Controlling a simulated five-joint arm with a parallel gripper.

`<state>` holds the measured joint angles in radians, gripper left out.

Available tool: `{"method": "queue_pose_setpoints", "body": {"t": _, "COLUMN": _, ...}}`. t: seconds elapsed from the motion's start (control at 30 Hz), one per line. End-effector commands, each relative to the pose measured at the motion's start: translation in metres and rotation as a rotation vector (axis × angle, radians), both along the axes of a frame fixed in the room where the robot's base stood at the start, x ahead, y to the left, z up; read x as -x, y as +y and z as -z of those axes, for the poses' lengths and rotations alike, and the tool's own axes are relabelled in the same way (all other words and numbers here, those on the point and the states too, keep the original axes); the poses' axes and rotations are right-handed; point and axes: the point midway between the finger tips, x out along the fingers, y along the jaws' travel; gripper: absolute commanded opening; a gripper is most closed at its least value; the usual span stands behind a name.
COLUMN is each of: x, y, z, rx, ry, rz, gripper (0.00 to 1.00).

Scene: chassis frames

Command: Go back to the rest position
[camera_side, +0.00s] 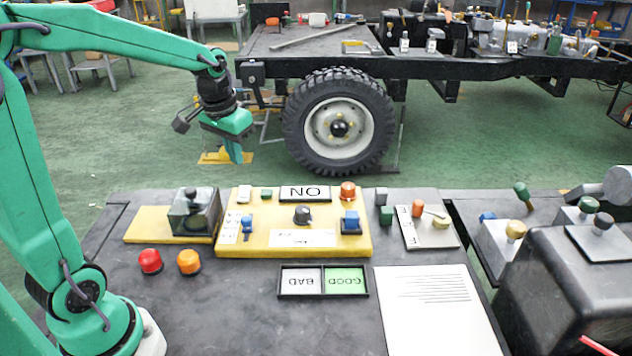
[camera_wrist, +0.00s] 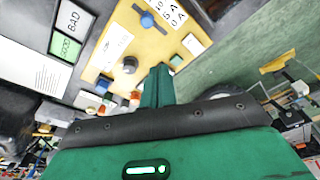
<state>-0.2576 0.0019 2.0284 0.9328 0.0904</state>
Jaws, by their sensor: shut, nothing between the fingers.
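My gripper (camera_side: 235,152) is a green jaw pair on the end of my green arm. In the side view it hangs in the air beyond the far edge of the bench, above and behind the yellow control panel (camera_side: 262,240). In the wrist view my gripper (camera_wrist: 159,72) has its green fingers together, with nothing between them. The yellow panel (camera_wrist: 150,45) shows beside the fingertips there. My gripper looks apart from everything around it.
The dark bench (camera_side: 215,310) holds a red button (camera_side: 150,262), an orange button (camera_side: 189,263), a GOOD/BAD tray (camera_side: 323,295) and a paper sheet (camera_side: 440,315). A wheeled chassis (camera_side: 340,122) stands behind. Black machinery (camera_side: 560,285) is at right.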

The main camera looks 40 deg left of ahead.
Motion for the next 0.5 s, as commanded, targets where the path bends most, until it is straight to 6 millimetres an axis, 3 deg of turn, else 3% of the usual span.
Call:
{"method": "queue_pose_setpoints", "body": {"t": 0.23, "x": 0.037, "y": -0.034, "z": -0.028, "rx": -0.014, "ry": -0.084, "rz": 0.047, "gripper": 0.0}}
{"method": "queue_pose_setpoints", "body": {"t": 0.5, "x": 0.078, "y": -0.063, "z": -0.043, "rx": -0.02, "ry": -0.171, "rz": 0.094, "gripper": 0.0}}
